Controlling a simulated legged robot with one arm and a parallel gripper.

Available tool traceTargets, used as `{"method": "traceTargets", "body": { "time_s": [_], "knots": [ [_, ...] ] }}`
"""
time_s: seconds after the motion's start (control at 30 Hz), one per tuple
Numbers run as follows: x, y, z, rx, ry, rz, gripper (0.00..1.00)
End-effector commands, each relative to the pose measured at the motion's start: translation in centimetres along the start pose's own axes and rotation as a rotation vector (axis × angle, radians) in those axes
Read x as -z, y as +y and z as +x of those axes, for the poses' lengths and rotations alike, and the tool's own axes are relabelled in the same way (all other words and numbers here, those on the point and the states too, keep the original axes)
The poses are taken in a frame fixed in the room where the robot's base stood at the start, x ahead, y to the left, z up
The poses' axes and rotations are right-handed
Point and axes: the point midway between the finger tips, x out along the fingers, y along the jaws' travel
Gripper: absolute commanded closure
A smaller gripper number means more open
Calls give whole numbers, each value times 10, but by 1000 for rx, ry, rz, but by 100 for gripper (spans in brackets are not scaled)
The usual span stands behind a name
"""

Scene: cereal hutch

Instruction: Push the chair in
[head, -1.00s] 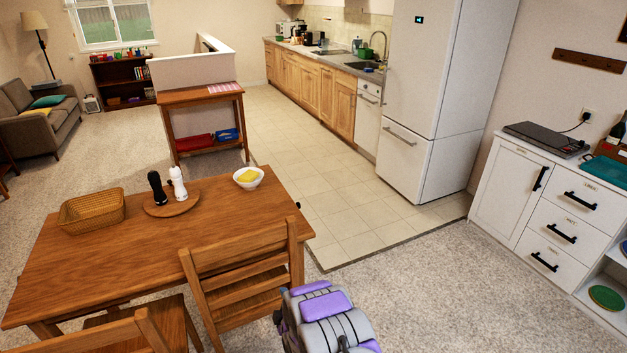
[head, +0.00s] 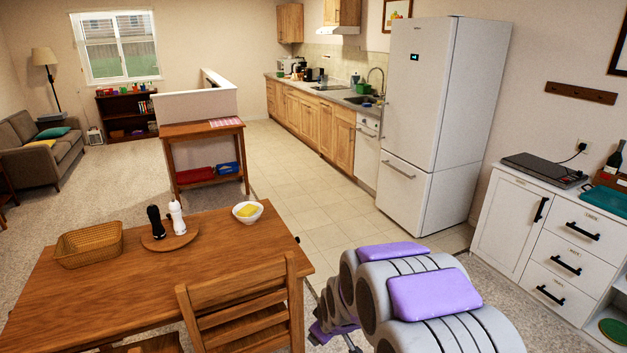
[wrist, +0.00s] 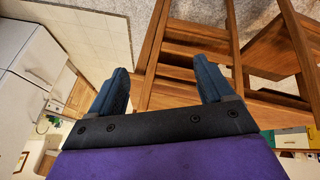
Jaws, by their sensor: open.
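A wooden chair (head: 240,309) with a slatted back stands at the near side of the wooden dining table (head: 120,283). Its back stands above the near edge of the table in the head view, and its seat is mostly cut off below. My gripper (wrist: 160,82) is open in the wrist view, its two dark blue fingers spread apart. A wooden chair (wrist: 157,41) shows ahead of them, with a post between the fingers in the picture. I cannot tell whether either finger touches it. In the head view my arm is right of the chair and the fingertips are not clear.
A second chair (head: 155,345) is partly visible at the bottom left. On the table are a wicker basket (head: 90,244), a round board (head: 170,238) with two shakers, and a bowl (head: 247,212). A white cabinet (head: 510,222) stands at the right. Tiled floor (head: 318,196) behind the table is clear.

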Motion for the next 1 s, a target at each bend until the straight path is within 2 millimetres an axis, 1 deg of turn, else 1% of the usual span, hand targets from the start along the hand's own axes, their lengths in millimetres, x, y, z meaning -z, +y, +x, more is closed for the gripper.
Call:
{"method": "traceTargets", "body": {
  "time_s": [0.03,0.17,0.2,0.37,0.4,0.47,0.5,0.57,0.6,0.67,0.7,0.8,0.9,1.0],
  "knots": [
    [-6,2,-20,6,-18,35,19],
    [-35,-4,-65,42,-102,135,19],
    [-45,-7,-79,53,-130,166,19],
    [-84,-21,-134,85,-233,290,19],
    [-93,-25,-148,91,-256,321,19],
    [-110,-33,-168,102,-298,368,19],
    [-121,-39,-182,109,-327,400,19],
    [-137,-48,-201,117,-369,447,19],
    [-147,-55,-214,121,-395,478,19],
    [-163,-66,-233,128,-438,525,19],
    [-174,-72,-246,129,-463,557,19],
    [-200,-92,-274,138,-532,631,19],
    [-221,-110,-297,143,-592,691,19],
    [-236,-123,-312,145,-632,734,19]
  ]
}}
